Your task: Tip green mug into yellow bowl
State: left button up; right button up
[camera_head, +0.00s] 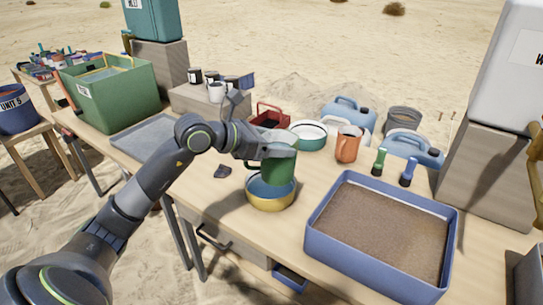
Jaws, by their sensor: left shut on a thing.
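The green mug (279,172) is in the grip of my left gripper (272,151), which is shut on it near its top. The mug is close over the yellow bowl (270,204) and hides part of the bowl's far rim. It looks near upright; its inside is hidden by the gripper. The bowl stands on the table, yellow outside and bluish inside. Whether the mug touches the bowl's rim I cannot tell. My right gripper is not in view.
A blue tray of sand (330,238) stands right of the bowl. An orange mug (347,147), a white-and-green bowl (309,138) and a red container (268,118) stand behind. A dark shard (222,171) lies left of the bowl. A green crate (112,97) is at far left.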

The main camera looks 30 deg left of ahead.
pick_arm(q)
jog(key=shift+w+a+n+t+y+b, duration=0.3)
jog(key=shift+w+a+b, duration=0.4)
jog(key=shift+b, duration=0.25)
jog(key=shift+w+a+r+n+b, duration=0.15)
jog(key=shift+w+r+n+b, duration=0.15)
jog(key=shift+r, duration=0.05)
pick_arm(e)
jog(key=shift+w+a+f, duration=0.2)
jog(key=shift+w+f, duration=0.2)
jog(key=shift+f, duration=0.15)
pick_arm(q)
jog(key=shift+f+p, duration=0.2)
jog(key=shift+p, duration=0.15)
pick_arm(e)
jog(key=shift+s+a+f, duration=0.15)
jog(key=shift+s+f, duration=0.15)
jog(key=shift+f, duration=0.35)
pick_arm(q)
jog(key=shift+f, duration=0.1)
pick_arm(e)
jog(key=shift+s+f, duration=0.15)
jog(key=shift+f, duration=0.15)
